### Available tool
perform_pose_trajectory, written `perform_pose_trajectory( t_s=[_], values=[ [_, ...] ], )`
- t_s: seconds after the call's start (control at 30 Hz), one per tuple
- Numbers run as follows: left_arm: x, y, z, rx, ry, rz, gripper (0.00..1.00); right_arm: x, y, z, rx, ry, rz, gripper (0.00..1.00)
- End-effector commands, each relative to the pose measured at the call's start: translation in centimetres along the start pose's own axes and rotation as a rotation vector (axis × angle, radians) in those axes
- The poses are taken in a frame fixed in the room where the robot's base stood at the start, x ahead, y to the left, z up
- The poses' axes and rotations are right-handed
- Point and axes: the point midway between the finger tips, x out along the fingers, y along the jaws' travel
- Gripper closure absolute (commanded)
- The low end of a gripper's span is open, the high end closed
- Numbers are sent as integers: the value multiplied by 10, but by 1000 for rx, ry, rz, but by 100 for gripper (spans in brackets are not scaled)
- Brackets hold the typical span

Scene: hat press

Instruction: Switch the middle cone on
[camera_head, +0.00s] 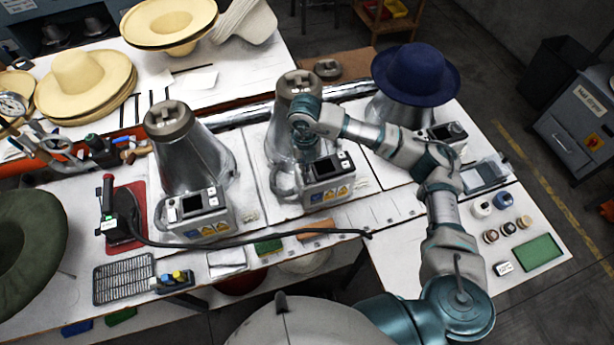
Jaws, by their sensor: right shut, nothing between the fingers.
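The middle cone (284,95) is a grey metal cone with a knobbed top, standing between two others. Its control box (325,190) sits at its front, with a small dark screen, buttons and yellow and blue labels. My right arm reaches in from the right across the cone's front. My right gripper (306,152) points down, shut and empty, just behind and above the box's left end. It partly hides the cone's lower front. I cannot tell whether it touches the box. My left gripper is out of view.
The left cone (187,158) and its box (200,213) stand to the left. The right cone (398,112) carries a blue hat (416,74). An iron (118,222) with a black cable lies at the left front. Straw hats (86,82) fill the back left. Spools stand at right.

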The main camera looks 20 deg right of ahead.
Motion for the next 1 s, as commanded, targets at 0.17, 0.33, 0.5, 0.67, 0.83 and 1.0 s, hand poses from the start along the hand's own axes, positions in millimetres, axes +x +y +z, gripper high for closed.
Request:
perform_pose_trajectory(
  t_s=[0.17,0.33,0.5,0.67,0.83,1.0],
  values=[
    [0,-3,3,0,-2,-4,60,0,0,0,0,0,0,100],
    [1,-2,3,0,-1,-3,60,2,0,0,0,0,0,100],
    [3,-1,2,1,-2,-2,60,5,0,0,0,0,0,100],
    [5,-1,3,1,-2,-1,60,7,0,0,0,0,0,100],
    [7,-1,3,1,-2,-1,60,10,0,0,0,0,0,100],
    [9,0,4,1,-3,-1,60,12,0,0,0,0,0,100]
  ],
)
